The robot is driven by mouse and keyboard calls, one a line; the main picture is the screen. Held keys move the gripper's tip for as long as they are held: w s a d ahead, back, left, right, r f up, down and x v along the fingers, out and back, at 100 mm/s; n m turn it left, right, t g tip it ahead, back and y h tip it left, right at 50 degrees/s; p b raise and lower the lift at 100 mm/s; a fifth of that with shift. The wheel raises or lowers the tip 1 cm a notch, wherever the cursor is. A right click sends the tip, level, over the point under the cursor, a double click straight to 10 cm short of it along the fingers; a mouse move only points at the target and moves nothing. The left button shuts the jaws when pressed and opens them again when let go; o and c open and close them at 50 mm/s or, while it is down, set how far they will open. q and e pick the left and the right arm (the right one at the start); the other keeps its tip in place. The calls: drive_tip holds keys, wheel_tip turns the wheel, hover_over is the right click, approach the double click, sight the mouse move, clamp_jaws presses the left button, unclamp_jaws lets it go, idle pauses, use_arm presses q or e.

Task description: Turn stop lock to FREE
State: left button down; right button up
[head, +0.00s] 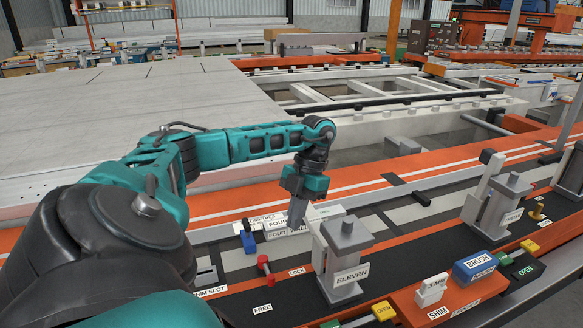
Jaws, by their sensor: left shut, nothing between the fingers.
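The stop lock looks to be the small red-knobbed lever (265,266) on the dark strip at lower centre. The LOCK label (297,272) is to its right and the FREE label (262,309) is below it. I cannot tell clearly which label the lever points to. My left gripper (296,220) is shut and empty, pointing down above and to the right of the lever, apart from it. It overlaps white cards marked FOUR (290,228) in the picture; contact cannot be told. My right gripper is not in view.
A grey stop block marked ELEVEN (346,260) stands just right of the left gripper. A blue-topped peg (248,240) is left of it. A blue BRUSH block (475,267) and a white SHIM piece (431,290) sit at lower right. Pale panels (130,110) lie behind.

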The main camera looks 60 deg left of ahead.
use_arm(q)
drive_tip(key=shift+v, duration=1.1)
